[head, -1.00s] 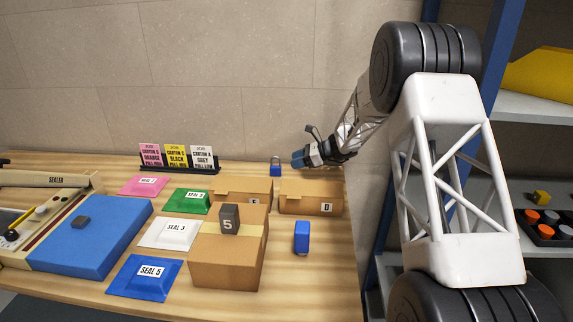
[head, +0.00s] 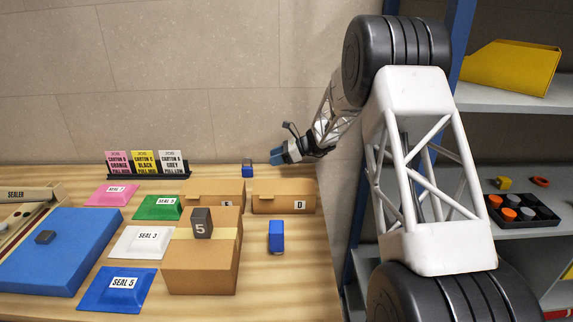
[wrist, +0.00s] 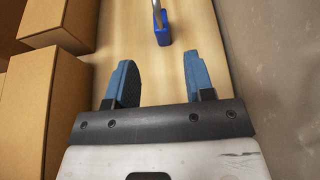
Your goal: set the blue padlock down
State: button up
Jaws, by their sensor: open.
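The blue padlock (head: 247,172) stands on the wooden table near the back wall, right of the card stand. It also shows in the wrist view (wrist: 162,30), with its grey shackle upward, beyond the fingertips. My gripper (head: 277,156) is just right of the padlock and apart from it. In the wrist view my gripper's two blue fingers (wrist: 158,72) are spread with bare table between them. The jaws are open and empty.
Carton D (head: 270,203) and another carton (head: 205,190) stand in front of the padlock. The taller carton marked 5 (head: 200,268), a blue block (head: 276,236) and seal pads (head: 140,242) lie nearer. The wall (wrist: 270,50) is close at right in the wrist view.

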jog(key=shift+r, duration=0.1)
jog(key=s+d+r+n+h, duration=0.25)
jog(key=s+r, duration=0.25)
jog(key=s, duration=0.5)
jog(key=s+d+r+n+h, duration=0.2)
jog(key=s+d+r+n, duration=0.15)
jog(key=s+r, duration=0.45)
jog(key=s+d+r+n+h, duration=0.2)
jog(key=s+d+r+n, duration=0.15)
jog(key=s, duration=0.95)
jog(key=s+d+n+t+h, duration=0.1)
jog(key=s+d, duration=0.3)
jog(key=s, duration=0.6)
jog(key=s+d+f+n+h, duration=0.1)
jog(key=s+d+n+h, duration=0.3)
jog(key=s, duration=0.7)
jog(key=s+d+n+t+h, duration=0.1)
jog(key=s+d+n+h, duration=0.1)
jog(key=s, duration=0.9)
jog(key=shift+s+d+f+n+t, duration=0.3)
jog(key=shift+d+n, duration=0.35)
jog(key=shift+d, duration=0.25)
